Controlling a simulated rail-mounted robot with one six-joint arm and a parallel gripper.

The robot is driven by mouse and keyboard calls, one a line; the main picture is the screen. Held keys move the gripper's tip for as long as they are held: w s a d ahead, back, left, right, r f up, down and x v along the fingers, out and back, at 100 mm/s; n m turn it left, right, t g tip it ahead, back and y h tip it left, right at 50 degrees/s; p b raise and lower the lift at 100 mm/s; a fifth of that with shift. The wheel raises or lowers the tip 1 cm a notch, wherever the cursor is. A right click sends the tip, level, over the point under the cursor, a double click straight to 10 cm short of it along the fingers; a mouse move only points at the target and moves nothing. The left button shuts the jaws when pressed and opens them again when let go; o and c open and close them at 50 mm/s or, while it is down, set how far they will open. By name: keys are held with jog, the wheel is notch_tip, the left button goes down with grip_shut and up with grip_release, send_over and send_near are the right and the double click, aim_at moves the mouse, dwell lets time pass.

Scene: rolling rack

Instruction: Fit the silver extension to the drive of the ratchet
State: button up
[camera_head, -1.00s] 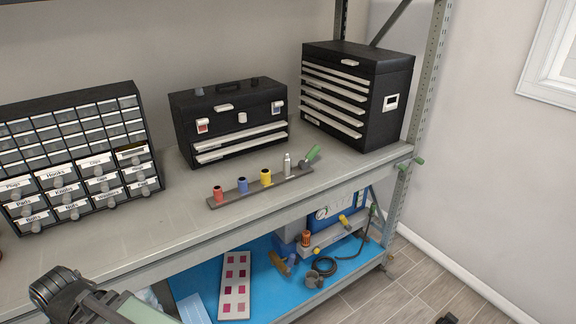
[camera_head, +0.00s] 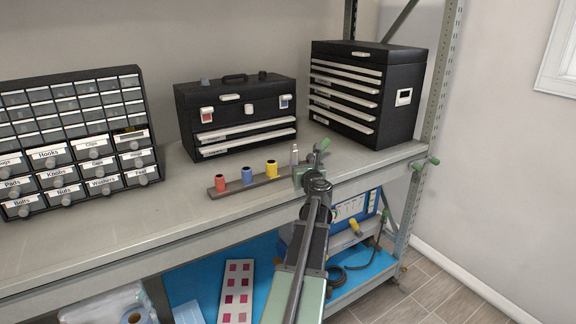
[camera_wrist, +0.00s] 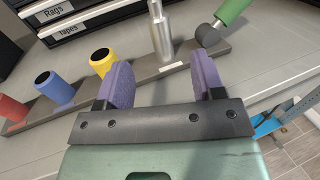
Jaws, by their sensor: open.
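The silver extension (camera_wrist: 161,36) stands upright on a dark grey holder strip (camera_wrist: 138,78); its top also shows in the head view (camera_head: 294,155). The ratchet has a green handle (camera_wrist: 234,10) and a dark round head (camera_wrist: 208,35), and sits at the right end of the strip, tilted. In the head view the ratchet (camera_head: 322,147) is partly hidden behind my wrist. My gripper (camera_wrist: 160,82) is open and empty, its purple pads on either side of the extension's line, the extension lying beyond the fingertips. No contact is visible.
Red (camera_head: 220,184), blue (camera_head: 247,175) and yellow (camera_head: 271,168) sockets stand on the strip left of the extension. A black toolbox (camera_head: 236,112) and a drawer chest (camera_head: 366,90) stand behind. A small-parts cabinet (camera_head: 75,140) is at left. The shelf front is mostly clear.

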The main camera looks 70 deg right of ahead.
aim_at(295, 153)
jog(key=shift+r, duration=0.1)
jog(key=x, duration=1.1)
jog(key=shift+w+a, duration=0.1)
jog(key=shift+a, duration=0.1)
jog(key=c, duration=1.1)
jog(key=shift+r+p, duration=0.15)
jog(key=shift+p, duration=0.15)
